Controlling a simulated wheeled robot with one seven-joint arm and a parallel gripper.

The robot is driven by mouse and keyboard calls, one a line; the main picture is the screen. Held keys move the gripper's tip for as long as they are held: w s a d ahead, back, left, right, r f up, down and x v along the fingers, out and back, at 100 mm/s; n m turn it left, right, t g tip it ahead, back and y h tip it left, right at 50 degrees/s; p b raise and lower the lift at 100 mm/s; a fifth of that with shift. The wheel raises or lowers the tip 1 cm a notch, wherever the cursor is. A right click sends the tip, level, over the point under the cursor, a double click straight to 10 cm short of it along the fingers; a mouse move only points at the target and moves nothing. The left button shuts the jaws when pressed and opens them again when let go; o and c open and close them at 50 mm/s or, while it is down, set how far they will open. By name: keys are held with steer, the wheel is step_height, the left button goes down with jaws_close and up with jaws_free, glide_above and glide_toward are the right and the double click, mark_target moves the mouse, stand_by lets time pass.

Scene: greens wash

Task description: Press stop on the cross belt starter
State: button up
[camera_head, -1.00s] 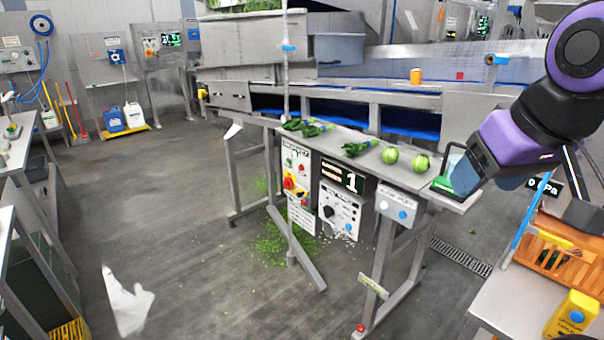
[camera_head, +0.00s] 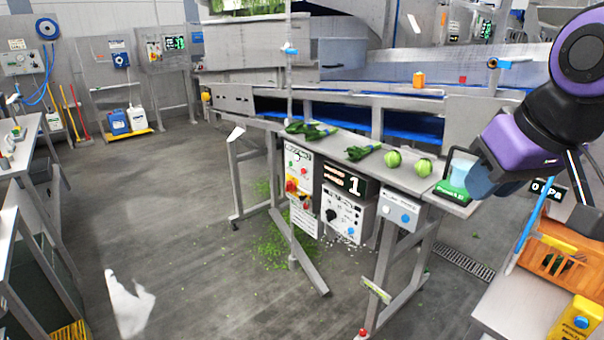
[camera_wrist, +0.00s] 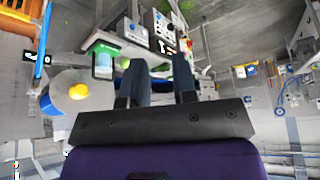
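A starter panel (camera_head: 299,172) with green and red buttons and a red-yellow rotary switch hangs below the front edge of the steel bench. Its label is too small to read, so I cannot tell whether it is the cross belt starter. To its right are a box (camera_head: 343,213) with a black knob under a display reading 1, and a small grey box (camera_head: 399,212) with two buttons. My gripper (camera_head: 482,180) is at the bench's right end, well away from the starter panel. In the wrist view my gripper (camera_wrist: 160,65) has its two dark fingers apart with nothing between them.
The bench (camera_head: 340,147) carries leafy bunches, two round green heads (camera_head: 408,162) and a clear cup (camera_head: 461,168) on a green base near my gripper. An orange crate (camera_head: 556,250) and yellow container (camera_head: 574,322) stand at right. The floor left of the bench is open.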

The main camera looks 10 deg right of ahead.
jaws_close()
stand_by(1.4)
